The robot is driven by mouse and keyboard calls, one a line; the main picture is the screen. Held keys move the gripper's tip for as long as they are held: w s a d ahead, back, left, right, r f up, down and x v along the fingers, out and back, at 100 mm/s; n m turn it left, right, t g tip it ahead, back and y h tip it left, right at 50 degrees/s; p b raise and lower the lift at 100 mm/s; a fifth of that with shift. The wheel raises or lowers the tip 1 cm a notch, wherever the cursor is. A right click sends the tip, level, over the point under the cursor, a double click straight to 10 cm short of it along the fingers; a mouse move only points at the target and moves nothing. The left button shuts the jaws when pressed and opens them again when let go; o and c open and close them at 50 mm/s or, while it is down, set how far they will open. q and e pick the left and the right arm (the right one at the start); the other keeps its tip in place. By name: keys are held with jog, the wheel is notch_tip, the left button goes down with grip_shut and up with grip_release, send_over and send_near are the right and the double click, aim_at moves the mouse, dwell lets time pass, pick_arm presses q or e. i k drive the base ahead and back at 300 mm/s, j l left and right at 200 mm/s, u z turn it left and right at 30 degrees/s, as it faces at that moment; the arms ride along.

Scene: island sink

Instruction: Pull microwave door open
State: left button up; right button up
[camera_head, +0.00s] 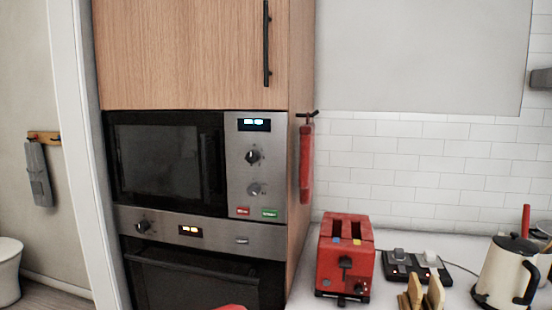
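The built-in microwave (257,180) sits in a tall wooden cabinet at the left of the head view. Its dark glass door (160,163) is on the left side and looks shut, flush with the front. The steel control panel on its right has a lit display, two knobs, a red button and a green button. Neither of my grippers can be made out in the view.
An oven (190,285) is below the microwave. A cabinet door (185,55) with a black handle is above. On the counter at right stand a red toaster (334,262), a dark two-part device (412,266) and a cream kettle (500,275). A red cloth (307,163) hangs beside the cabinet.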

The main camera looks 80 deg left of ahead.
aim_at(209, 125)
jog(key=u, duration=3.45)
